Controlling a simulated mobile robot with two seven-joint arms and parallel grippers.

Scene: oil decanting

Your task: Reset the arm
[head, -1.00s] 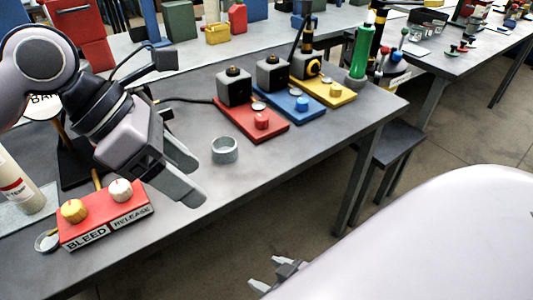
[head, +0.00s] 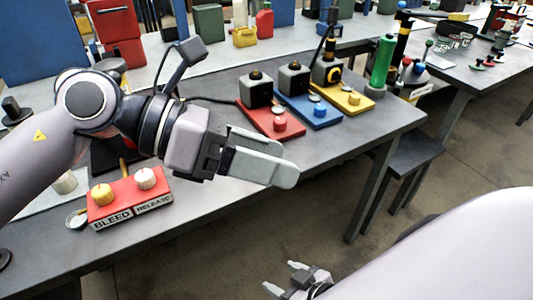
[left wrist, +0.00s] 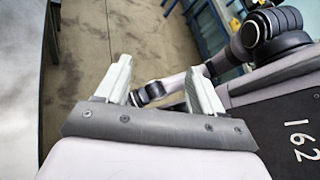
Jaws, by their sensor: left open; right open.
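My left gripper (head: 262,157) is above the grey workbench (head: 215,215) in the head view, its fingers pointing right toward the front edge. It is open and empty; in the left wrist view its two fingers (left wrist: 160,85) stand apart with the floor and part of my own body beyond them. My right gripper (head: 284,279) is low at the bottom of the head view, off the bench's front side over the floor. It is open, with nothing seen between its fingers.
A red box (head: 130,200) marked BLEED and RELEASE, with two knobs, sits below my left arm. Red (head: 270,122), blue (head: 310,110) and yellow (head: 345,98) plates with dark blocks stand farther back, near a green cylinder (head: 382,62). A stool (head: 412,153) is beside the bench.

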